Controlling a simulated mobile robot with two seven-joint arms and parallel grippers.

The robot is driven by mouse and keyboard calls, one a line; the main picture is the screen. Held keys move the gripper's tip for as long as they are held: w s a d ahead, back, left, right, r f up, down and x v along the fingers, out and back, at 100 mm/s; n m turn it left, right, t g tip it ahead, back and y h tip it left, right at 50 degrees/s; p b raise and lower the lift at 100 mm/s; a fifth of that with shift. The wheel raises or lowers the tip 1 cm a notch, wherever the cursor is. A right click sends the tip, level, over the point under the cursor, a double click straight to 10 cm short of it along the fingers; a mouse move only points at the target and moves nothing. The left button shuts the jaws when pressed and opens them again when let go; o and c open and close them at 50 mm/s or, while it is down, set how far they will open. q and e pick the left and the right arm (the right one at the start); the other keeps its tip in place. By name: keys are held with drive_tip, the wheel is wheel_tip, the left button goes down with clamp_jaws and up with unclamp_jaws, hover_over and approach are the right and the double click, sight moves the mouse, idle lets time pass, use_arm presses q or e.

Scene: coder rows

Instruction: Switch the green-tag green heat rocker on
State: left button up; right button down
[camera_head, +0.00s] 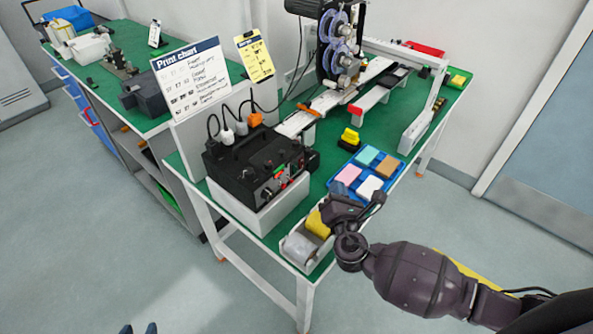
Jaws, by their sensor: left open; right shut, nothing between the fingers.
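A black control box (255,165) stands on a white block at the near left end of the green-topped bench. Its front panel carries small knobs and coloured switches, with a green spot (282,170) among them. The tags and the rocker's position are too small to tell. My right gripper (374,203) is shut and empty, to the right of the box's front and apart from it, near the blue tray.
A blue tray (346,190) of coloured pads lies right of the box. A holder with yellow and grey rolls (298,248) sits at the near corner. A print chart (195,80) and plugs with cables stand behind the box. A reel machine (338,45) is at the back.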

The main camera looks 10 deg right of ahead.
sight(295, 168)
drive_tip(key=shift+a, duration=0.15)
drive_tip(key=shift+w, duration=0.1)
drive_tip(key=w+a+f+b, duration=0.1)
drive_tip(key=w+a+b, duration=0.2)
drive_tip(key=w+a, duration=0.2)
drive_tip(key=shift+w+a+f, duration=0.15)
drive_tip(key=shift+w+f, duration=0.05)
drive_tip(key=shift+w, duration=0.7)
idle(0.5)
idle(0.9)
idle(0.4)
drive_tip(key=shift+w+a+b, duration=0.25)
drive_tip(key=shift+w+b, duration=0.05)
drive_tip(key=shift+b, duration=0.05)
